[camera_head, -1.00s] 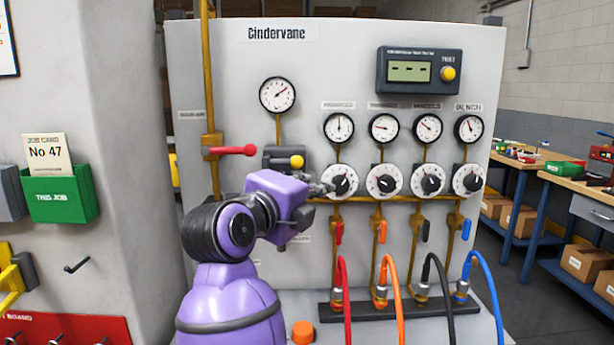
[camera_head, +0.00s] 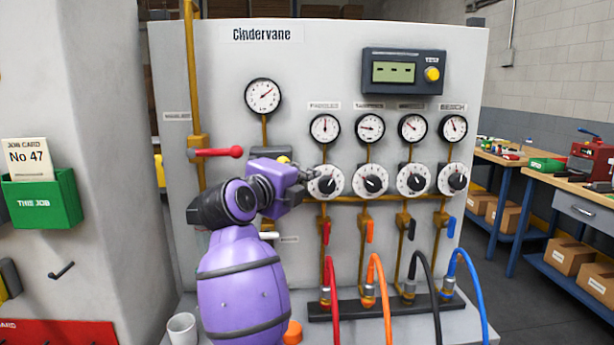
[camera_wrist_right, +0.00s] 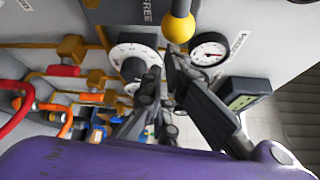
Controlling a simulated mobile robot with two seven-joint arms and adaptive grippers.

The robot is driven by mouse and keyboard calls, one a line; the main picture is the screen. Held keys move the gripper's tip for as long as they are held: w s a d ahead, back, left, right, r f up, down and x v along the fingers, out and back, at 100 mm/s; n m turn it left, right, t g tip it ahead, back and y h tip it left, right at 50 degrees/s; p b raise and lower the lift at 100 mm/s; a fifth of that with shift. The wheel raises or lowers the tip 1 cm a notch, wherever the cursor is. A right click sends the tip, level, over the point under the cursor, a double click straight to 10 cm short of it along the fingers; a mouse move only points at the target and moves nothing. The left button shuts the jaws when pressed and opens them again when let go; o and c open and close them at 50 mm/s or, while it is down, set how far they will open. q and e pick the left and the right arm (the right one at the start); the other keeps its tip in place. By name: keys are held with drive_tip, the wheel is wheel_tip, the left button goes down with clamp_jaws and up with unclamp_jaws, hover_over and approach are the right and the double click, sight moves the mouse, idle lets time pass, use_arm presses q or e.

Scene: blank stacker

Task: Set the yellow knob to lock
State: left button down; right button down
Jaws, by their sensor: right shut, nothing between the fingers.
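The yellow knob (camera_head: 284,159) is mostly hidden behind my right arm in the head view, on a dark block on the grey panel. In the right wrist view it is a yellow ball (camera_wrist_right: 178,28) on a dark stem at the top, with the word FREE beside it. My right gripper (camera_head: 313,175) is shut and empty, in front of the panel near the leftmost white dial. In the wrist view the gripper fingertips (camera_wrist_right: 163,66) appear just below the ball; I cannot tell whether they touch it. The lock marking cannot be made out. My left gripper is out of view.
A red-handled lever (camera_head: 220,152) sits left of the knob. White dials (camera_head: 370,181), gauges (camera_head: 369,128) and coloured hoses (camera_head: 378,285) fill the panel to the right. A white cup (camera_head: 182,328) stands at the lower left.

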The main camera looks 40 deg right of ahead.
use_arm(q)
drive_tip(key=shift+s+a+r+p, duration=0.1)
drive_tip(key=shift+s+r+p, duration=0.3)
drive_tip(key=shift+p, duration=0.2)
use_arm(e)
drive_tip(key=a, duration=0.1)
drive_tip(key=w+a, duration=0.2)
drive_tip(key=a, duration=0.1)
drive_tip(key=shift+w+r, duration=0.1)
drive_tip(key=shift+w, duration=0.15)
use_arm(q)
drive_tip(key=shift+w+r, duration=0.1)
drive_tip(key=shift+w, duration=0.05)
